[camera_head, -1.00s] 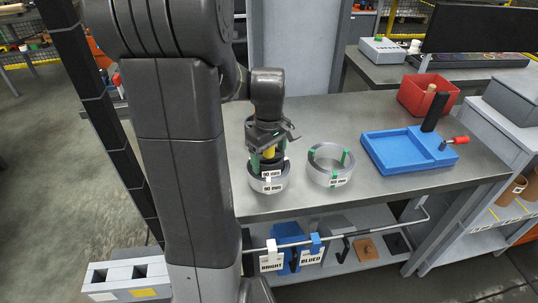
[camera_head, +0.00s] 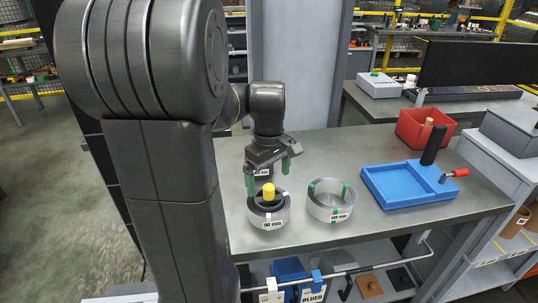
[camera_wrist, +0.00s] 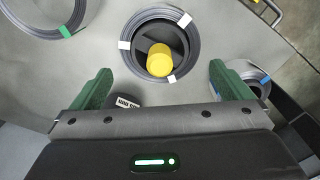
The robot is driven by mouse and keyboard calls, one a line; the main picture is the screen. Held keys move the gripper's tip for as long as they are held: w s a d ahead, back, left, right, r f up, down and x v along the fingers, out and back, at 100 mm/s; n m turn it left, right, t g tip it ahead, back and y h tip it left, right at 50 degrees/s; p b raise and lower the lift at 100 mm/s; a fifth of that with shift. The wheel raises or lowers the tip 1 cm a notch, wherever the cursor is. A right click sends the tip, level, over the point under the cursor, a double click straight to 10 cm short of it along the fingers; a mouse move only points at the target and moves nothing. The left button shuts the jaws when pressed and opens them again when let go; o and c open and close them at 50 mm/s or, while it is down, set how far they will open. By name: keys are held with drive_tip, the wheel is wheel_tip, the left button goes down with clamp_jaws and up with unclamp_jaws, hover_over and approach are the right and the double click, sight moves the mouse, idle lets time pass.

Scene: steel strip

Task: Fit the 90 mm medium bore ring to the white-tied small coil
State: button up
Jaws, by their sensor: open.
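The white-tied coil (camera_head: 268,222), a grey steel strip coil labelled 90 mm, lies flat on the bench. The dark bore ring (camera_head: 259,204) with a yellow knob (camera_head: 268,190) sits inside its bore. In the wrist view, the dark ring (camera_wrist: 149,42) and knob (camera_wrist: 160,62) are within the white-tied coil (camera_wrist: 125,58); I cannot tell how deep the ring sits. My gripper (camera_head: 268,176) is open and empty above the coil, its green fingers apart on either side of the knob. Its fingertips also show in the wrist view (camera_wrist: 160,69).
A green-tied coil (camera_head: 330,207) lies to the right. A blue tray (camera_head: 400,200) and a red bin (camera_head: 412,129) stand farther right. In the wrist view, a blue-tied coil (camera_wrist: 262,77) and a dark labelled piece (camera_wrist: 124,101) lie near the fingers, partly hidden.

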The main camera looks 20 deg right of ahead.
sight(269, 186)
wheel_tip(269, 186, up, 8)
drive_tip(key=shift+f, duration=0.1)
idle(0.5)
wheel_tip(269, 186, down, 13)
idle(0.6)
idle(0.4)
